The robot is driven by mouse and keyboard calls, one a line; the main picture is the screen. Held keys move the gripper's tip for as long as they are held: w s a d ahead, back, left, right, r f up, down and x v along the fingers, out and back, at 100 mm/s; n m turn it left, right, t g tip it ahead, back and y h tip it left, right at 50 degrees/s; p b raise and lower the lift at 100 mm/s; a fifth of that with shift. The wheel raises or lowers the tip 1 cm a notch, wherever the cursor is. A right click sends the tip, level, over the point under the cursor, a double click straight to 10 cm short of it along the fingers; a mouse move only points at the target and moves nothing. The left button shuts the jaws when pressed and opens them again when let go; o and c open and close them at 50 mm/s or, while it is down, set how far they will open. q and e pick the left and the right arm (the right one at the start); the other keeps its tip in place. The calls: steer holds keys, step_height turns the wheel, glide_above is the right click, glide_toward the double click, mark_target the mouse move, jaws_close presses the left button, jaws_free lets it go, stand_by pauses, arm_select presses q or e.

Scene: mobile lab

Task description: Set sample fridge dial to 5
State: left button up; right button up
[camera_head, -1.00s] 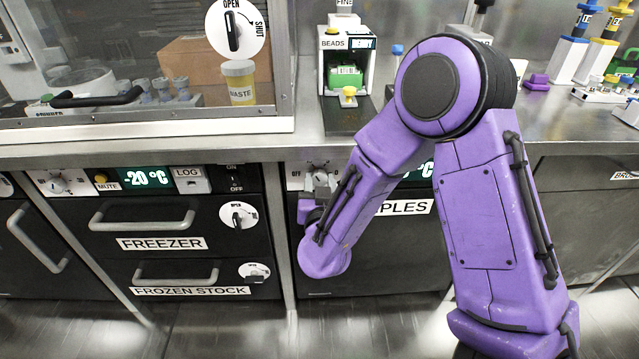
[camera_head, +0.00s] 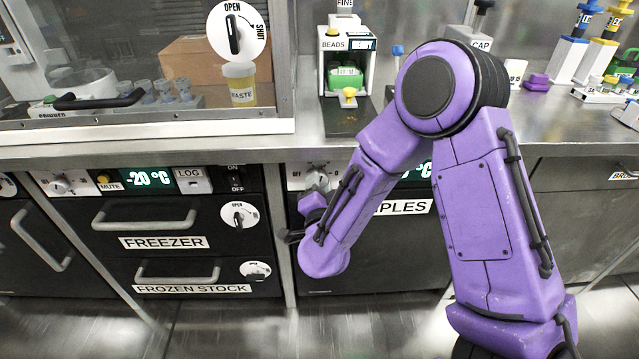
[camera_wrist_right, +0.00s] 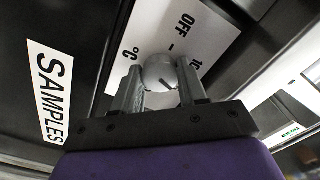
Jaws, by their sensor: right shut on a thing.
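The sample fridge dial (camera_wrist_right: 160,74) is a round grey knob with a dark pointer line, on a white panel (camera_wrist_right: 185,22) marked OFF and 10. My right gripper (camera_wrist_right: 160,88) is shut on the dial, with one finger on each side of it. In the head view the dial (camera_head: 317,178) shows just above my right gripper (camera_head: 314,194), partly hidden by my purple arm. The scale number at the pointer cannot be read. The SAMPLES label (camera_wrist_right: 50,92) is on the dark fridge front at the left of the wrist view. My left gripper is not in view.
The freezer panel (camera_head: 150,179) with its own dial and -20 °C display is to the left. Freezer drawer handles (camera_head: 145,218) stick out below it. The counter (camera_head: 300,135) above holds a bead dispenser (camera_head: 346,70) and a glass-fronted cabinet.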

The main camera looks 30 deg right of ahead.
steer(key=shift+m, duration=1.1)
steer(key=o, duration=1.1)
steer(key=shift+c, duration=0.2)
steer(key=p+v, duration=0.2)
steer(key=v, duration=0.8)
steer(key=shift+s+a, duration=0.25)
steer(key=shift+w+f, duration=0.1)
